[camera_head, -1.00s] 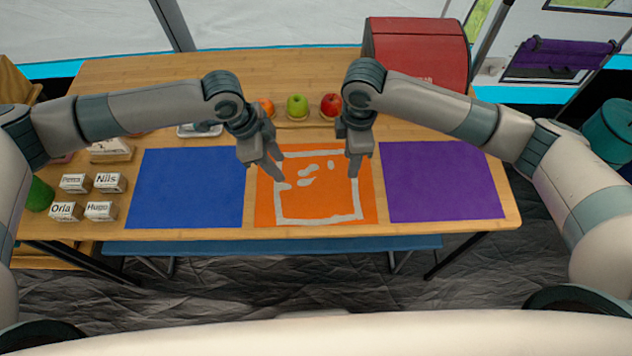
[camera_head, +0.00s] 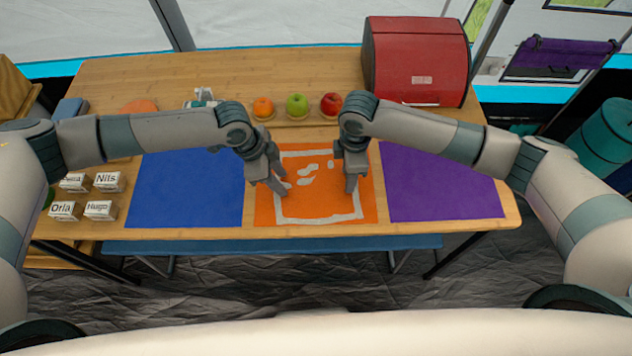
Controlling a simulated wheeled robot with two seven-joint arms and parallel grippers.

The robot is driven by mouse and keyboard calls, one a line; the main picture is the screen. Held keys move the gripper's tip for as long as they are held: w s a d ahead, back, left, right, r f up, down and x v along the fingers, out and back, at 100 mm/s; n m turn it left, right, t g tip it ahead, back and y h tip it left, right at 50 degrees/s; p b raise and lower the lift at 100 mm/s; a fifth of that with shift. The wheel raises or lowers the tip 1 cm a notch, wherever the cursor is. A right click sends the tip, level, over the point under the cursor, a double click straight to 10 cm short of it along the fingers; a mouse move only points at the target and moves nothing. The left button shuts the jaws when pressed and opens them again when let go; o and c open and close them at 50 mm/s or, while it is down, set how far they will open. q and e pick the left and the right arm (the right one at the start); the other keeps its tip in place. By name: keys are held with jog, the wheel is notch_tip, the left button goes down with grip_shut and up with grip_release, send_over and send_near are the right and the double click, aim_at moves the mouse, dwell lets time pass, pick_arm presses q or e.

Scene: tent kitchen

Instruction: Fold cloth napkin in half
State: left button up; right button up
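An orange cloth napkin (camera_head: 322,212) with a white border line and white blotches lies flat on the wooden table, between a blue cloth and a purple cloth. My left gripper (camera_head: 280,184) is over the left part of the napkin, with its fingers seen apart and nothing between them. My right gripper (camera_head: 352,184) points down over the napkin's right part, near the white border. Its fingers overlap in this view, so I cannot tell their gap. Whether either gripper touches the cloth is unclear. The grippers and wrists hide parts of the napkin's left and right sides.
The blue cloth (camera_head: 186,195) and purple cloth (camera_head: 442,185) lie flat on either side. A red box (camera_head: 417,60) stands back right. Name blocks (camera_head: 101,210) sit at left on the wooden table (camera_head: 330,233).

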pick_arm(q)
jog(key=shift+f, duration=0.15)
pick_arm(e)
jog(key=shift+f, duration=0.15)
pick_arm(q)
grip_shut()
pick_arm(e)
grip_shut()
pick_arm(q)
jog(key=shift+r, duration=0.25)
pick_arm(e)
jog(key=shift+r, duration=0.25)
